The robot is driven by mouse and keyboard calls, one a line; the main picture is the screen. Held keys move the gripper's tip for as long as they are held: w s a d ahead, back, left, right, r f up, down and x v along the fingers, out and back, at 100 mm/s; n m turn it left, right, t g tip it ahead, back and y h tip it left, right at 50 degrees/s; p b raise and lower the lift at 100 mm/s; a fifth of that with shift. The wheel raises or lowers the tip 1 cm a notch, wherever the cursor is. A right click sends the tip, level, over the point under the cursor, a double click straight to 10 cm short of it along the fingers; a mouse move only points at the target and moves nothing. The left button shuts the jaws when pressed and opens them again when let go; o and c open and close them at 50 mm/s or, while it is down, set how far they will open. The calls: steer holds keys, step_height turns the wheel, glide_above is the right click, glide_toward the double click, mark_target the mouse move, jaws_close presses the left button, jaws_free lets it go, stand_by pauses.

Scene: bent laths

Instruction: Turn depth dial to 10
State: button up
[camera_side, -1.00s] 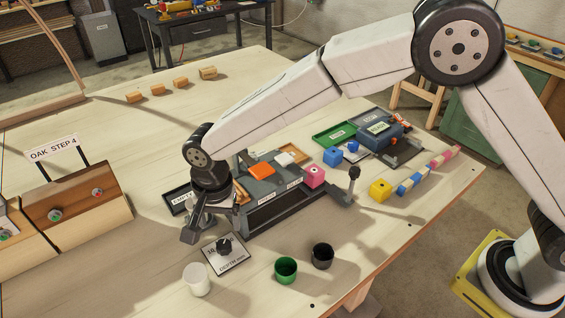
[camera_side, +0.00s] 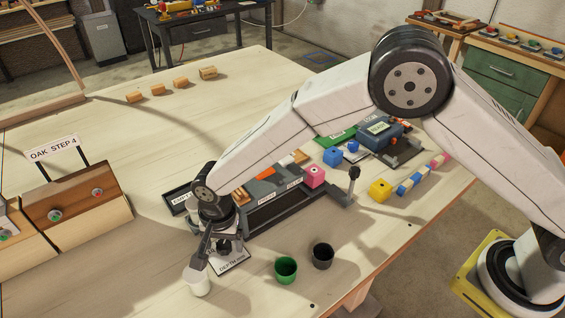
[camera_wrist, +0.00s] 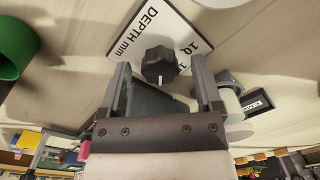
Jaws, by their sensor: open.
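The depth dial is a black lobed knob (camera_wrist: 158,65) with a white mark, on a white plate (camera_wrist: 150,28) printed "DEPTH mm". A "10" and another partly hidden number show on the plate; I cannot tell exactly which number the mark points at. My gripper (camera_wrist: 160,76) is open, with one finger on each side of the knob in the wrist view. I cannot tell whether the fingers touch it. In the side view my gripper (camera_side: 211,248) is over the dial plate (camera_side: 235,260), hiding much of it.
A white cup (camera_side: 200,285) stands close to my gripper, partly behind a finger in the side view. A green cup (camera_side: 286,270) and a black cup (camera_side: 322,256) stand to the right. A dark fixture (camera_side: 275,212) lies behind the dial.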

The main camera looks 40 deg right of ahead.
steer(key=shift+c, duration=0.2)
jaws_close()
